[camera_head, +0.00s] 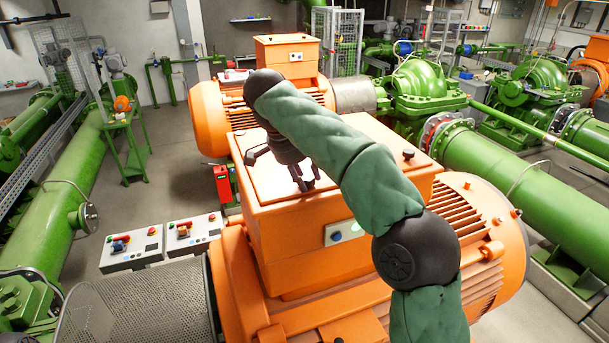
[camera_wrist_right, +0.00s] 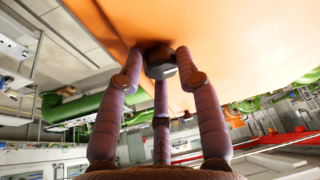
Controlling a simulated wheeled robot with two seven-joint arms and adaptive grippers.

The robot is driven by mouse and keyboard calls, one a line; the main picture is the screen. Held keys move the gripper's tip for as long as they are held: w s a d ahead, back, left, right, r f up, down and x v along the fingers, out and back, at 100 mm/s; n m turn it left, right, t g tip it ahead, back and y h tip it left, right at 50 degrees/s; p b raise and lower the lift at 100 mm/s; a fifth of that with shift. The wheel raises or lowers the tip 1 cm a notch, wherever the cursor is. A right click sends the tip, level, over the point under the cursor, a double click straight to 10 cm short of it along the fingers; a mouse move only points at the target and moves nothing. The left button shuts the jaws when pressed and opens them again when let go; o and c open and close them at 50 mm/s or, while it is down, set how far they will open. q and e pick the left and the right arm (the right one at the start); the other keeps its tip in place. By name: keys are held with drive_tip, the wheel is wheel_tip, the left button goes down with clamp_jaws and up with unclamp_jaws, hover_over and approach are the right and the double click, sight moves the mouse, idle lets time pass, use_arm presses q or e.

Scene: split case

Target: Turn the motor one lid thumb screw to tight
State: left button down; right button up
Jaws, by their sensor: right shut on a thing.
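My right gripper (camera_head: 304,183) reaches down from above onto the near edge of the orange lid (camera_head: 385,133) on top of the near orange motor's (camera_head: 478,205) terminal box. In the right wrist view, the three fingers of my right gripper (camera_wrist_right: 162,78) close around a dark thumb screw (camera_wrist_right: 160,65) that sits against the orange lid surface (camera_wrist_right: 215,45). In the head view the gripped screw is hidden by the fingers. Another dark screw (camera_head: 408,153) stands at the lid's right corner.
A second orange motor (camera_head: 208,118) with its own box (camera_head: 285,50) stands behind. Two grey control boxes (camera_head: 132,248) with switches are at the lower left. Green pipes (camera_head: 60,205) run along both sides. Grey floor (camera_head: 180,175) is open at left.

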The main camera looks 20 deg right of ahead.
drive_tip(key=shift+w+d+r, duration=0.1)
drive_tip(key=shift+d+r, duration=0.05)
drive_tip(key=shift+r, duration=0.1)
drive_tip(key=o, duration=1)
drive_tip(key=shift+o, duration=0.5)
drive_tip(key=shift+w+d+f, duration=0.15)
drive_tip(key=shift+d+f, duration=0.05)
drive_tip(key=shift+f, duration=0.05)
drive_tip(key=shift+a+r, duration=0.2)
drive_tip(key=shift+a, duration=0.05)
drive_tip(key=v, duration=0.5)
drive_tip(key=shift+r, duration=0.3)
drive_tip(key=shift+a+r, duration=0.25)
drive_tip(key=shift+r, duration=0.45)
